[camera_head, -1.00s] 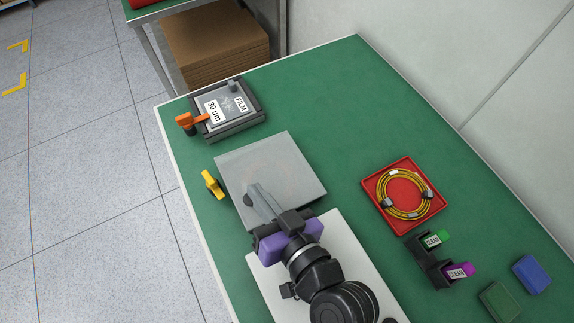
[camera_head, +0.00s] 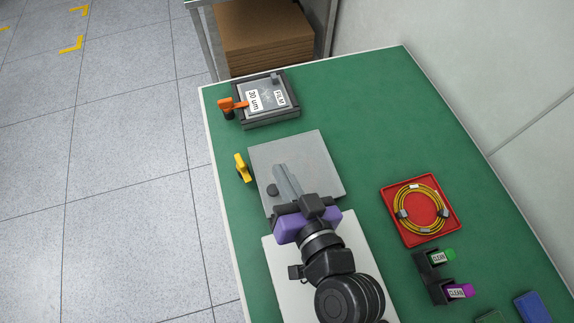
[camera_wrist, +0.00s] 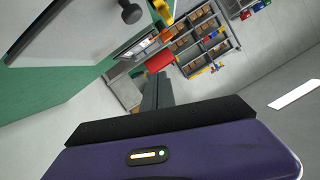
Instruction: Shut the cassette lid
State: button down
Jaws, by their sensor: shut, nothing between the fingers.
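The likely cassette lid is a flat grey square plate (camera_head: 318,157) with a dark round knob (camera_head: 272,189), mid-bench in the head view. A yellow latch-like piece (camera_head: 242,168) sits at its left edge. The wrist view shows a pale panel (camera_wrist: 75,25) at the upper left with a dark knob (camera_wrist: 130,12). I cannot tell whether the lid lies fully flat. My gripper (camera_head: 280,170) is shut and empty, its fingers over the plate just right of the knob; contact is unclear. The fingers also show in the wrist view (camera_wrist: 157,78). My arm hides the plate's front edge.
A white slab (camera_head: 282,262) lies under my arm. A framed film box (camera_head: 270,121) with an orange clamp (camera_head: 229,105) is behind. A red tray (camera_head: 417,240) with a yellow cable coil and a black holder (camera_head: 433,277) are at right. Green bench is clear between.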

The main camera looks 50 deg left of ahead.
jog(key=s+b+v, duration=0.1)
jog(key=b+v, duration=0.1)
jog(key=v, duration=0.8)
jog(key=shift+a, duration=0.15)
